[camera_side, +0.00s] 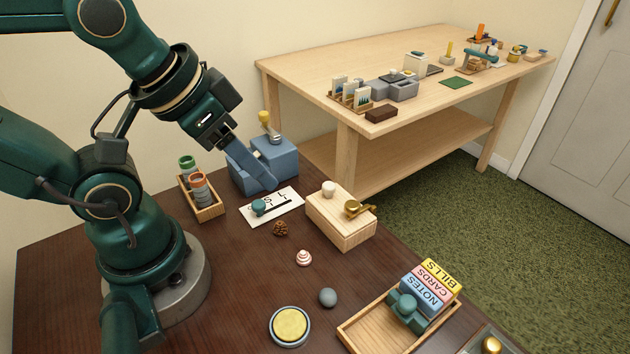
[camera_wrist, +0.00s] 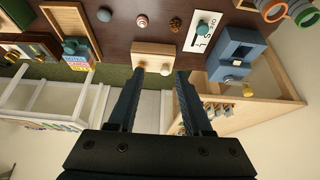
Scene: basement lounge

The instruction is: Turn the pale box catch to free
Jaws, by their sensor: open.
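The pale wooden box (camera_side: 338,222) sits on the dark table near its far edge. On it are a brass catch (camera_side: 354,208), with its arm pointing right, and a cream knob (camera_side: 328,187) to the left. My gripper (camera_side: 270,185) is in the air to the left of the box, its fingers pointing down and right, apart from it. In the wrist view the box (camera_wrist: 153,49) shows just beyond my open, empty fingers (camera_wrist: 161,74). The catch's detail is too small to read there.
A blue block (camera_side: 275,155) with a yellow-topped lever stands behind my fingers. A white card (camera_side: 285,203) with a teal knob, a pinecone (camera_side: 281,228) and a striped top (camera_side: 304,258) lie near the box. A wooden tray (camera_side: 365,333) is in front. A light bench (camera_side: 300,75) stands behind.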

